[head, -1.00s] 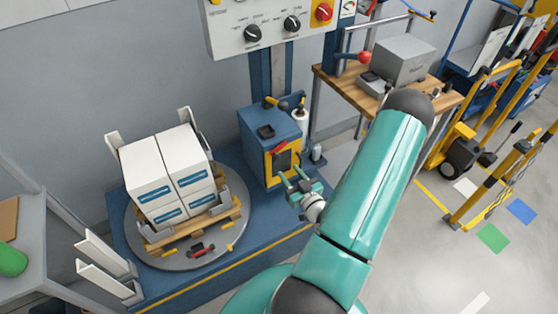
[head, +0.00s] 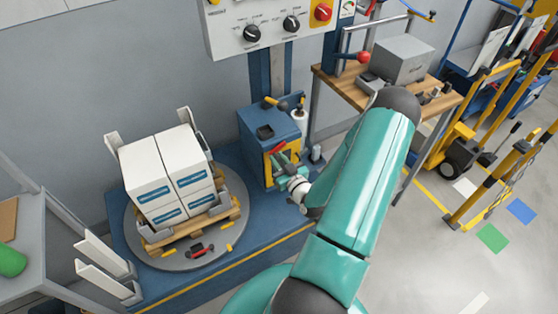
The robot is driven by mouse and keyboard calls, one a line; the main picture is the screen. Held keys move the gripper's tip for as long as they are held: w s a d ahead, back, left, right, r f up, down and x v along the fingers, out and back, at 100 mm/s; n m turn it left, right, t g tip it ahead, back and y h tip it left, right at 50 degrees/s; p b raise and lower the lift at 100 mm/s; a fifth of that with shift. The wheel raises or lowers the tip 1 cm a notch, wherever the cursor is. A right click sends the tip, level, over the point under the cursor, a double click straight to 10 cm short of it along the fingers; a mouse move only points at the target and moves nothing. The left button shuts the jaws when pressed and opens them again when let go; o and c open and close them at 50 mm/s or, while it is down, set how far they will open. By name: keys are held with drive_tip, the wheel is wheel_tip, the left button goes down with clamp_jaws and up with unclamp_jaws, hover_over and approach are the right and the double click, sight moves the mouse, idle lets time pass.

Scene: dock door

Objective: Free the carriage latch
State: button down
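The blue carriage (head: 254,142) stands on the mast behind the turntable, with a yellow-framed dark panel on its front right. A small red lever (head: 279,147), which looks like the carriage latch, sits at the top of that yellow frame. My gripper (head: 281,163) is in front of the yellow panel, just below the red lever. Its fingers are small and partly overlap the panel, so I cannot tell whether they touch the lever or how far apart they are. My teal arm comes in from the lower right.
A turntable (head: 168,263) carries a wooden pallet with stacked white boxes (head: 166,180), left of the carriage. A control panel (head: 270,28) hangs above. A wooden workbench (head: 440,104) stands right, behind my arm. A yellow pallet truck and open floor lie farther right.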

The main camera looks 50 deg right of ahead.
drive_tip(key=shift+a+r+m, duration=0.1)
drive_tip(key=shift+r+m, duration=0.25)
drive_tip(key=shift+m, duration=0.55)
drive_tip(key=shift+a+r+m, duration=0.1)
drive_tip(key=shift+r+m, duration=0.25)
drive_tip(key=shift+m, duration=0.55)
drive_tip(key=shift+a+r+m, duration=0.1)
drive_tip(key=shift+r+m, duration=0.25)
drive_tip(key=shift+m, duration=0.55)
drive_tip(key=c, duration=1.3)
unclamp_jaws()
drive_tip(key=shift+o, duration=0.2)
drive_tip(key=v, duration=1.3)
drive_tip(key=shift+s, duration=0.35)
drive_tip(key=shift+w, duration=0.1)
